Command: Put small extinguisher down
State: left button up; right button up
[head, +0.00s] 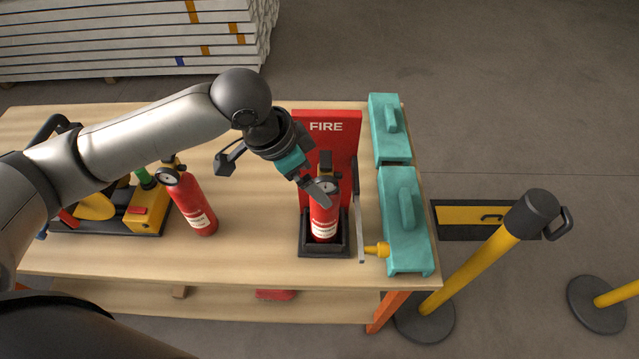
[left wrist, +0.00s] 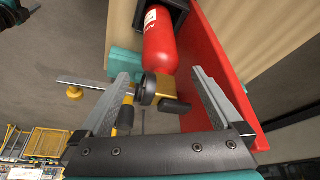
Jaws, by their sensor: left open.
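A red extinguisher (head: 323,222) stands upright in the black tray (head: 304,251) of a red stand marked FIRE (head: 326,127). My left gripper (head: 273,174) is open above and beside its head. In the left wrist view my open fingers (left wrist: 165,80) lie to either side of the extinguisher's valve and gauge (left wrist: 155,90), with gaps visible. Its red body (left wrist: 160,45) runs down into the tray. A second red extinguisher (head: 196,205) stands on the table to the left, partly overlapped by my arm. My right gripper is not in view.
Teal boxes (head: 404,205) with handles and a yellow-knobbed metal clamp (head: 375,250) sit right of the stand. A yellow and black machine (head: 150,205) is at the left. The wooden table (head: 255,245) is bare between. Yellow barrier posts (head: 470,265) stand on the floor.

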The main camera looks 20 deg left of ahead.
pick_arm(q)
jog(key=v, duration=0.6)
jog(key=shift+r+p, duration=0.2)
jog(key=shift+p, duration=0.2)
